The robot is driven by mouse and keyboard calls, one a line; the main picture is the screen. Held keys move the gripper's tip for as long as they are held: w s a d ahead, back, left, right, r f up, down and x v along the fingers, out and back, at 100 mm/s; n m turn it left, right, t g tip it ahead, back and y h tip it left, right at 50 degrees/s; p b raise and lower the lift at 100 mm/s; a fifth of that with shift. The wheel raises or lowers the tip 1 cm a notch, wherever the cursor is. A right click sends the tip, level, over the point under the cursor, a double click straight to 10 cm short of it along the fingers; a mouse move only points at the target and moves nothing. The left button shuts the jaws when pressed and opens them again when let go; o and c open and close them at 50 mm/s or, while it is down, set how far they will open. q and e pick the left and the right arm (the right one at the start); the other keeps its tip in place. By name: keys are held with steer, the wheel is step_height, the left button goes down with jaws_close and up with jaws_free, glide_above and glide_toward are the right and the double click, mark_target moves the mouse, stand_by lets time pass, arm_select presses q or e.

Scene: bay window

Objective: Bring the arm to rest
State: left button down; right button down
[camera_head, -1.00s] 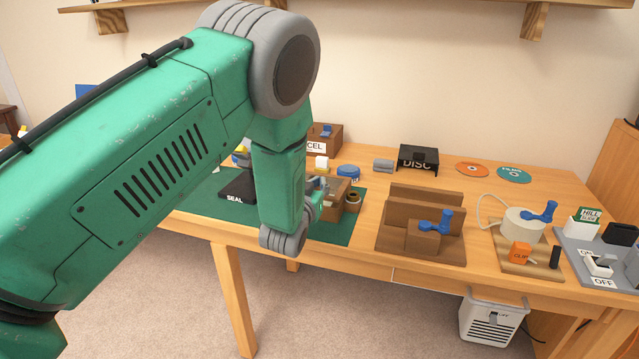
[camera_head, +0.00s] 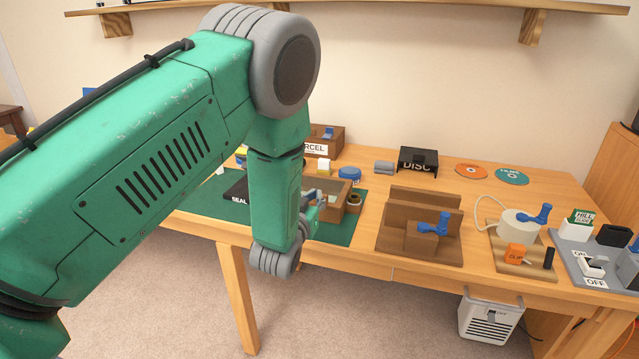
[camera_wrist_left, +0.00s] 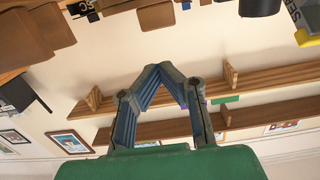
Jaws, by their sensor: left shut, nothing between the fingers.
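My left arm (camera_head: 160,165) comes in from the left, large and green, and bends down at a grey joint. Its lower link hangs in front of the table's near edge. My left gripper (camera_head: 314,198) is mostly hidden behind this link. Only a small grey part shows, in front of the open wooden box. In the left wrist view, the blue-grey fingers of the gripper (camera_wrist_left: 163,72) meet at their tips, shut and empty. My right gripper is in neither view.
The wooden table (camera_head: 378,210) bears a green mat (camera_head: 333,233), a parcel box (camera_head: 325,140), a black disc box (camera_head: 418,161), a brown slotted stand (camera_head: 425,200) and a grey switch panel (camera_head: 577,262). A shelf (camera_head: 400,12) runs above.

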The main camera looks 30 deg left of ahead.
arm_select(q)
steer(key=s+d+f+m+g+h, duration=0.15)
steer(key=s+f+g, duration=0.25)
steer(key=s+f, duration=0.45)
steer(key=s+d+f+g+h, duration=0.15)
steer(key=s+f+g, duration=0.25)
steer(key=s+f, duration=0.45)
steer(key=s+d+f+g, duration=0.1)
steer(key=s+f+g, duration=0.1)
steer(key=s, duration=0.5)
steer(key=s+d+f+m+g, duration=0.1)
steer(key=s+d+f+g, duration=0.1)
steer(key=s, duration=0.6)
steer(key=s+d+f+g+h, duration=0.1)
steer(key=s+g, duration=0.3)
steer(key=s, duration=0.4)
steer(key=shift+d+f+m, duration=0.35)
steer(key=shift+f, duration=0.45)
